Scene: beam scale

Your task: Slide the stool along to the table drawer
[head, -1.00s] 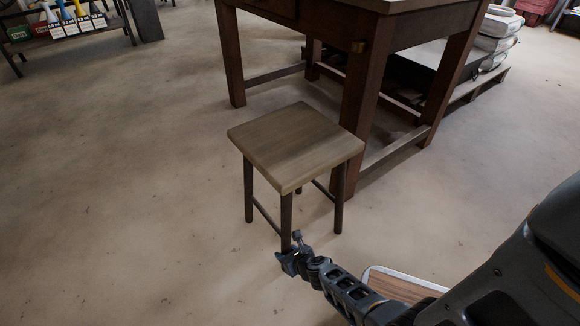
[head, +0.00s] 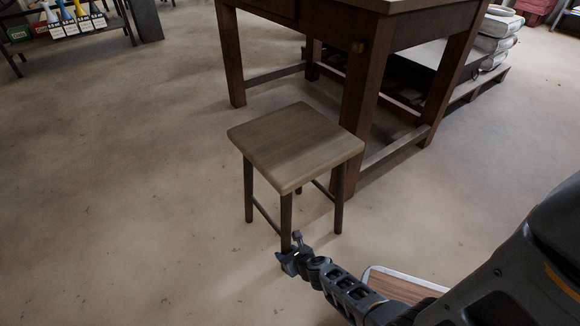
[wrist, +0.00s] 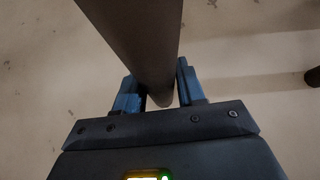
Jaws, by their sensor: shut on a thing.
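The stool (head: 296,145) has a square wooden seat and dark legs. It stands upright on the floor, just left of and in front of the nearest table leg. My gripper (head: 292,256) is low at the stool's near front leg (head: 286,222). In the wrist view the stool leg (wrist: 146,45) passes between the two fingers of my gripper (wrist: 160,95), which are shut on it. The table (head: 365,70) is dark wood and stands behind the stool. Part of the drawer front (head: 270,5) shows at the top edge; the rest is cut off.
The floor left of the stool (head: 120,190) is clear. A low platform (head: 475,88) with stacked sacks (head: 497,35) is behind the table at right. A shelf with bottles and boxes (head: 65,25) stands at the far left. A wood-topped board (head: 400,285) lies beside my arm.

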